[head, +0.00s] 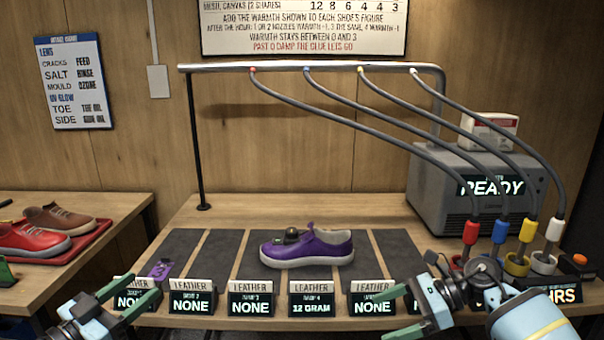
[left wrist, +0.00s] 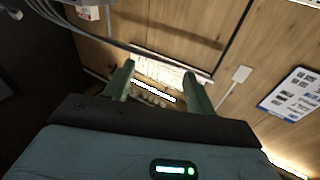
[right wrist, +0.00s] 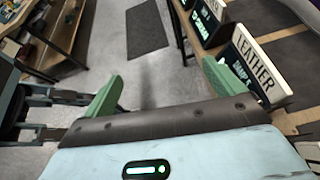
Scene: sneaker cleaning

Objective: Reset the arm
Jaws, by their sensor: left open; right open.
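My left gripper (head: 136,301) is at the lower left of the head view, in front of the table's left labels. Its green fingers stand apart and empty in the left wrist view (left wrist: 160,85), facing the wall. My right gripper (head: 412,305) is at the lower right of the head view, in front of the right labels. In the right wrist view its green fingers (right wrist: 162,85) are apart with nothing between them, and a LEATHER label (right wrist: 255,65) stands close beyond one finger. A purple sneaker (head: 308,248) lies on the middle dark mat, apart from both grippers.
LEATHER signs with displays (head: 250,300) line the table's front edge. A grey READY machine (head: 440,195) stands at the right, with several hoses from an overhead rail (head: 310,67) ending in coloured nozzles (head: 500,232). A red tray (head: 85,243) with shoes is on the left table.

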